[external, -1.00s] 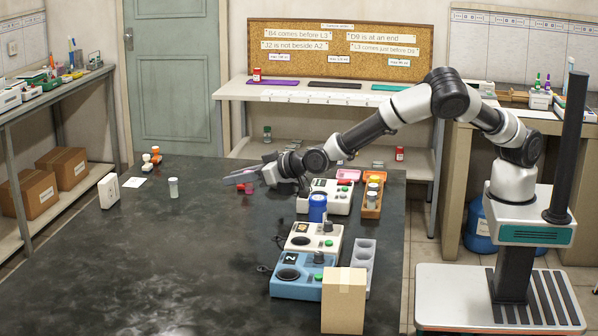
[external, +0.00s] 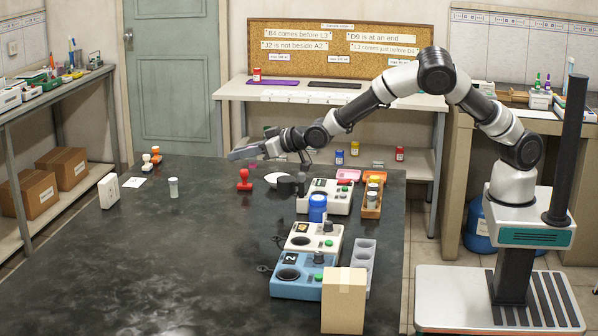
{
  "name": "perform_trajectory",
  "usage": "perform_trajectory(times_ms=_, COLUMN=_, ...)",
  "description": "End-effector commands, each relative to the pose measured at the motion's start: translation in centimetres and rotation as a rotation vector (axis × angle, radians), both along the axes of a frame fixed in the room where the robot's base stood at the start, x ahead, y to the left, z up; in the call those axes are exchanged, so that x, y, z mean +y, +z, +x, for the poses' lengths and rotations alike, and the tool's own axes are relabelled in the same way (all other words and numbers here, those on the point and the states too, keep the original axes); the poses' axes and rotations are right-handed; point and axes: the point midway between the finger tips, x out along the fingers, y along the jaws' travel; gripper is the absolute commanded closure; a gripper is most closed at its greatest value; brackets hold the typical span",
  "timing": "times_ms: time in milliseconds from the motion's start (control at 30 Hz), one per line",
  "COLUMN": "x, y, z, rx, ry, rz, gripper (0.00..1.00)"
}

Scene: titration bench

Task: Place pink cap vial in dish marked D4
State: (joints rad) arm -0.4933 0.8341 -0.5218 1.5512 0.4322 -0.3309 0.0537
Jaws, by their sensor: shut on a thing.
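My gripper (external: 238,154) is raised over the far part of the dark bench, pointing left. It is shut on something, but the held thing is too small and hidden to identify. I cannot make out a pink cap on any vial. A white dish-like piece (external: 277,179) lies on the bench below and right of my gripper, partly behind a dark grey object (external: 287,186). No D4 mark is readable in this view. A pale vial with a white cap (external: 173,188) stands alone on the left part of the bench.
A red stamp (external: 244,180) stands below my gripper. The bench's front left is clear.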

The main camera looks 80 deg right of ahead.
Motion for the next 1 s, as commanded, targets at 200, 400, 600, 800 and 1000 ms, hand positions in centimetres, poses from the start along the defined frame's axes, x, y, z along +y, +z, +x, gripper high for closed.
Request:
perform_trajectory(times_ms=200, x=-6.9, y=-0.7, z=0.3, rx=-0.003, ry=0.058, rz=0.005, gripper=1.0)
perform_trajectory(times_ms=400, x=-11.4, y=0.4, z=-0.5, rx=-0.006, ry=0.175, rz=0.005, gripper=1.0)
perform_trajectory(times_ms=600, x=-13.7, y=1.9, z=-2.1, rx=-0.005, ry=0.287, rz=0.004, gripper=1.0)
perform_trajectory(times_ms=800, x=-14.9, y=2.9, z=-3.5, rx=-0.003, ry=0.359, rz=0.003, gripper=1.0)
perform_trajectory(times_ms=1000, x=-14.8, y=0.4, z=-3.8, rx=0.003, ry=0.38, rz=0.005, gripper=1.0)
